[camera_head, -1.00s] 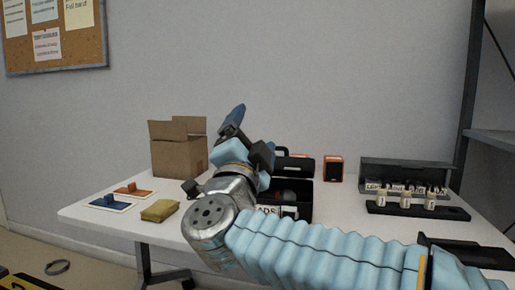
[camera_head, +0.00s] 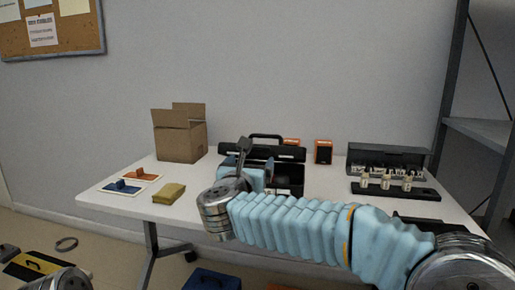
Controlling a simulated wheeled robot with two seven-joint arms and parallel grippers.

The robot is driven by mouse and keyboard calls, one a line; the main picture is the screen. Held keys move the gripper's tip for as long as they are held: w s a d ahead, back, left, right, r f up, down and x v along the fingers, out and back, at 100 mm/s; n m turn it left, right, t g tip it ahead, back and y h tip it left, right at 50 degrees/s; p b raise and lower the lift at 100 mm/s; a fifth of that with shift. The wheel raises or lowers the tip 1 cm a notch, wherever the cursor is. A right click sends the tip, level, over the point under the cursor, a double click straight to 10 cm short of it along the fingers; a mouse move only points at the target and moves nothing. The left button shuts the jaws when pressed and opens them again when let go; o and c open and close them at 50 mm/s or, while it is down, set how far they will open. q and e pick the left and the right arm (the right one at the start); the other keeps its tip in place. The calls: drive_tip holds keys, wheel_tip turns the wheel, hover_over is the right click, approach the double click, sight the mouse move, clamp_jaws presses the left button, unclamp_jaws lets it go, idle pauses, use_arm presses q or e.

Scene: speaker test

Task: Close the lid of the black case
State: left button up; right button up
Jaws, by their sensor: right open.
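The black case (camera_head: 291,181) stands on the white table (camera_head: 318,186), in the middle. Its lid (camera_head: 288,153) with a handle looks raised at the back, and the box in front looks open, with something dark inside. My right arm comes in from the right and hides the case's lower front and left part. My right gripper (camera_head: 243,150) is open, points up and stands in front of the case's left side. I cannot tell whether it touches the lid. My left gripper is not in view.
A cardboard box (camera_head: 180,142), a yellow-green cloth (camera_head: 169,193) and small blue (camera_head: 122,184) and orange (camera_head: 143,174) pieces on cards lie left. An orange-black speaker (camera_head: 323,151), another dark case (camera_head: 386,160) and a rack of white bottles (camera_head: 396,188) stand right.

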sight(259, 149)
drive_tip(key=p+x, duration=0.2)
drive_tip(key=x, duration=0.7)
drive_tip(key=shift+w+d, duration=0.15)
drive_tip(key=shift+w, duration=0.15)
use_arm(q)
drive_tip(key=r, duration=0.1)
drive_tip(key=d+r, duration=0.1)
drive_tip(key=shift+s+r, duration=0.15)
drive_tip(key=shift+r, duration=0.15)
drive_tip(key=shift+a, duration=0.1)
